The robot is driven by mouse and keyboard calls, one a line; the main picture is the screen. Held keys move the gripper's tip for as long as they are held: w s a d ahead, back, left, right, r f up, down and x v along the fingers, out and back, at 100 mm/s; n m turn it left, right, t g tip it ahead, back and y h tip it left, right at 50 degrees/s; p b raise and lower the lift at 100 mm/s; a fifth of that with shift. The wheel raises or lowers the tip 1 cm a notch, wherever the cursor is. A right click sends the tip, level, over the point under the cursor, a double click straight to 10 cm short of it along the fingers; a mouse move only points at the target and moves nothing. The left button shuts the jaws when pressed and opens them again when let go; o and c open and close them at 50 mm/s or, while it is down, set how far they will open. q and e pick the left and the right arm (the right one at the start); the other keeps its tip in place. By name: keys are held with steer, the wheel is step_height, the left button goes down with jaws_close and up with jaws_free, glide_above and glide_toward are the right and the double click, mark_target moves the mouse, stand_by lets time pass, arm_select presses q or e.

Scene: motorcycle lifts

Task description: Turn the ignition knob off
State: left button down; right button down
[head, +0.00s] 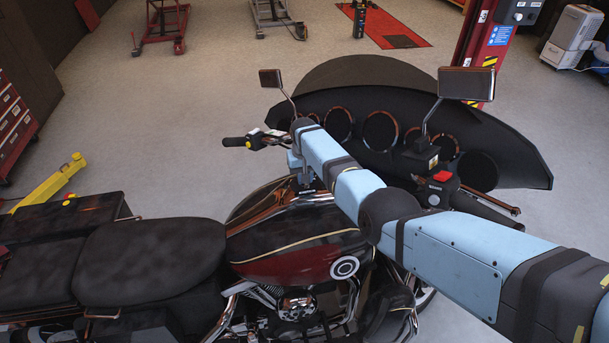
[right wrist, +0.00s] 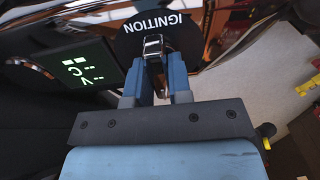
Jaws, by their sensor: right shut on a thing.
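The ignition knob (right wrist: 153,46) is a small silver metal piece on a round black plate (right wrist: 127,38) marked IGNITION, which reads upside down in the right wrist view. My right gripper (right wrist: 155,72) is shut on the knob, with one blue finger on either side. In the head view, my right arm reaches in from the right over the handlebar of the dark red and black motorcycle (head: 290,265). There the arm hides the knob. My left gripper is not in view.
A lit display (right wrist: 78,70) with green characters is left of the knob. The black fairing (head: 400,90), mirrors (head: 467,83) and left handlebar grip (head: 235,142) surround my right arm. A yellow lift arm (head: 50,185) stands behind the seat. The floor beyond the fairing is mostly clear.

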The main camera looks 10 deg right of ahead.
stand_by(0.5)
steer(key=c, duration=1)
jaws_free()
steer(key=shift+c, duration=0.2)
steer(key=shift+r, duration=0.1)
step_height(320, 180, up, 14)
steer(key=shift+w, duration=0.35)
steer(key=shift+f, duration=0.2)
